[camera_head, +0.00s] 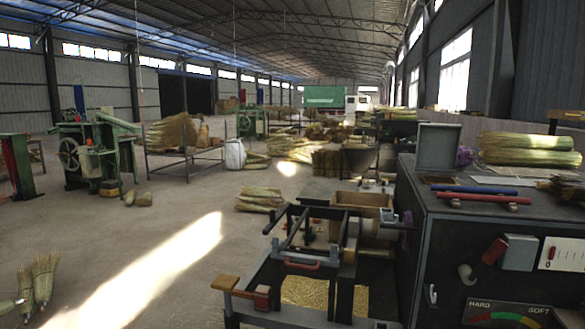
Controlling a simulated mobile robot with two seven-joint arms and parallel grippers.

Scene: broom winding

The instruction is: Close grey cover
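The grey cover (438,147) stands raised, roughly upright, on top of the dark machine cabinet (412,215) at the right. It is a square panel with a lighter rim, and its lower edge meets the cabinet top near a low dark opening (440,180). What lies inside that opening is too small to tell. Neither of my grippers shows in the head view.
A blue bar (474,190) and a red bar (484,199) lie in front of the cover. Straw bundles (526,149) lie to its right. A black frame with a red handle (301,263) stands left of the cabinet. Open floor (150,235) extends left.

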